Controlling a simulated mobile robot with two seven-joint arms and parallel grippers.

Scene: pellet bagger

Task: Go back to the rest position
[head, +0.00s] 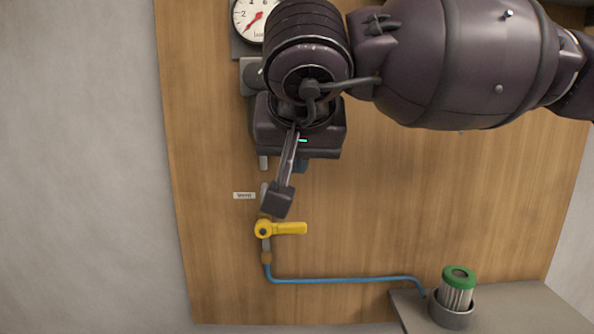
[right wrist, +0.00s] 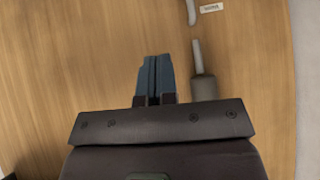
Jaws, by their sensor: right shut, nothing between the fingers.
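My right gripper (head: 301,167) hangs in front of the wooden panel, pointing down, with its arm coming in from the upper right. In the right wrist view its blue-grey fingers (right wrist: 155,77) are together with nothing between them. In the head view only a small blue part of the fingers shows; a dark bracket of mine partly covers that area. The fingers are above the yellow valve handle (head: 290,228) and apart from it. The handle lies level, pointing right. My left gripper is not in view.
The wooden panel (head: 400,200) carries a gauge (head: 256,20), partly hidden by my arm, and a small label (head: 244,196). A grey pipe (right wrist: 203,75) runs beside my fingers. A blue tube (head: 340,281) leads to a green-topped filter (head: 458,285) on a grey ledge (head: 530,308).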

